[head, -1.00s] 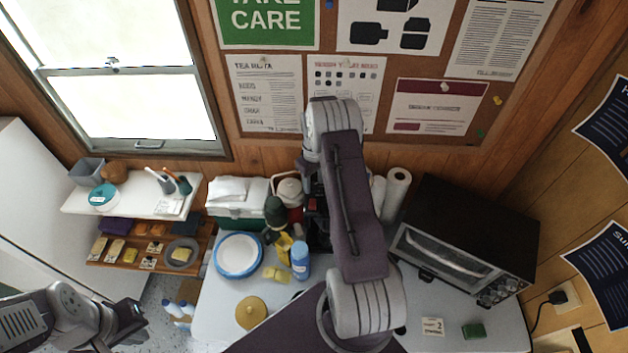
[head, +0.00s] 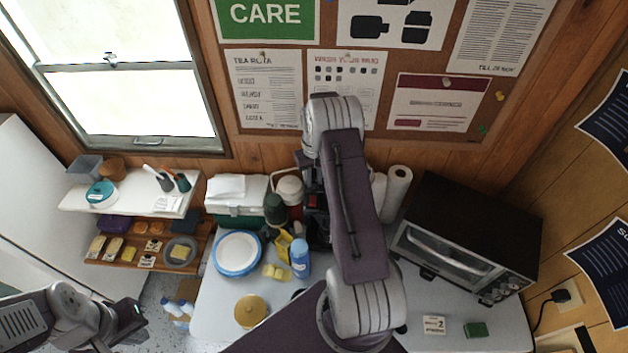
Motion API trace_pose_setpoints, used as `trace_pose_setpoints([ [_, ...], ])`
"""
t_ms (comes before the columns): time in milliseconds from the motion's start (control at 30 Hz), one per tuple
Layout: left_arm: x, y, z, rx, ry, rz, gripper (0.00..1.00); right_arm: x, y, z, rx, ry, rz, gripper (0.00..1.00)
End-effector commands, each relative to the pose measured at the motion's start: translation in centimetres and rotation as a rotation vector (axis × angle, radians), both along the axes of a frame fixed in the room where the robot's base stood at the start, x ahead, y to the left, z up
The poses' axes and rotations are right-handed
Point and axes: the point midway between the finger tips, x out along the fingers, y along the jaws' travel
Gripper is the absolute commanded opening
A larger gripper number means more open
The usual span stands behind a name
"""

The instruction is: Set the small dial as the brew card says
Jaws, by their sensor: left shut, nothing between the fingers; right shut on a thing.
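A small white card with a large 2 (head: 433,325) lies on the table's right part; its small print is unreadable. A dark machine with a red patch (head: 314,203) shows beside my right forearm, which covers most of it. No small dial can be made out there. My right arm reaches over the table to that spot; its gripper and whatever it touches are hidden behind the forearm. My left gripper (head: 133,318) is shut and empty at the lower left, over the floor and apart from the table.
A black toaster oven (head: 470,235) with knobs stands at the right. A green block (head: 475,329) lies near the card. A blue-rimmed plate (head: 238,253), a blue bottle (head: 300,258) and a tan round lid (head: 251,311) stand left of my forearm. Paper rolls (head: 397,190) stand behind.

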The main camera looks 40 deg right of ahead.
Motion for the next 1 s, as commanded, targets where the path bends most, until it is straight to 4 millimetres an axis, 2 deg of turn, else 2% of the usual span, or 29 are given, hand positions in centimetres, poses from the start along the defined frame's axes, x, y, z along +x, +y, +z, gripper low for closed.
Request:
trace_pose_setpoints([
  [500, 0.0, 0.0, -1.4, 0.000, 0.000, 0.000, 0.00, 0.0, 0.0, -0.1, 0.000, 0.000, -0.464, 0.00],
  [1000, 0.0, 0.0, -1.8, 0.000, 0.000, 0.000, 0.00, -0.1, 0.0, -0.1, 0.001, 0.002, -0.701, 0.00],
])
